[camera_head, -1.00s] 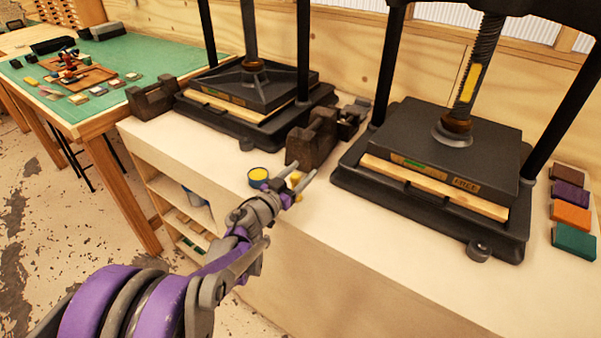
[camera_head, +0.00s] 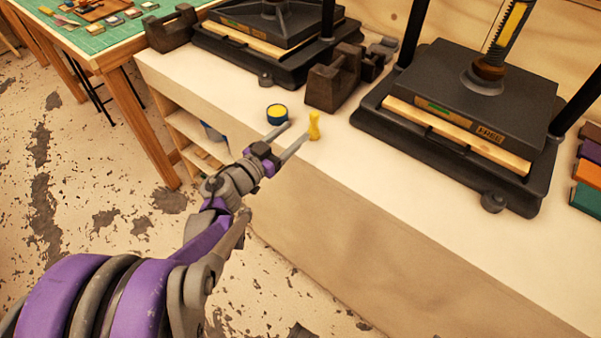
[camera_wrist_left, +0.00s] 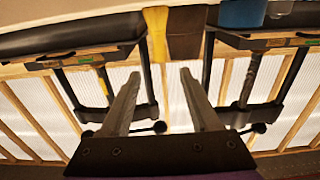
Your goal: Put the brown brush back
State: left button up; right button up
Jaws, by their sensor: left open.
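I cannot make out a brown brush in either view. A small yellow waisted object (camera_head: 314,127) stands upright on the pale bench top (camera_head: 400,190). It also shows in the wrist view (camera_wrist_left: 156,28), upside down, beyond the fingers. My left gripper (camera_head: 297,132) is open and empty, its fingers pointing toward the yellow object from the left and front. In the wrist view the open gripper (camera_wrist_left: 159,78) shows nothing between its fingers. My right gripper is not in view.
A dark brown block-shaped weight (camera_head: 332,82) stands behind the yellow object. Black presses stand at right (camera_head: 450,105) and back left (camera_head: 272,40). Coloured blocks (camera_head: 588,175) lie at the right edge. A green-topped table (camera_head: 95,40) is at far left. The front bench strip is clear.

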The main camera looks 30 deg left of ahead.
pick_arm(q)
jog(key=s+d+f+g, duration=0.6)
jog(key=s+d, duration=0.2)
jog(key=s, duration=0.1)
jog(key=s+d+f+n+g+y, duration=0.1)
jog(key=s+d+f+g, duration=0.6)
jog(key=s, duration=0.3)
jog(key=shift+d+f, duration=0.25)
jog(key=shift+d, duration=0.25)
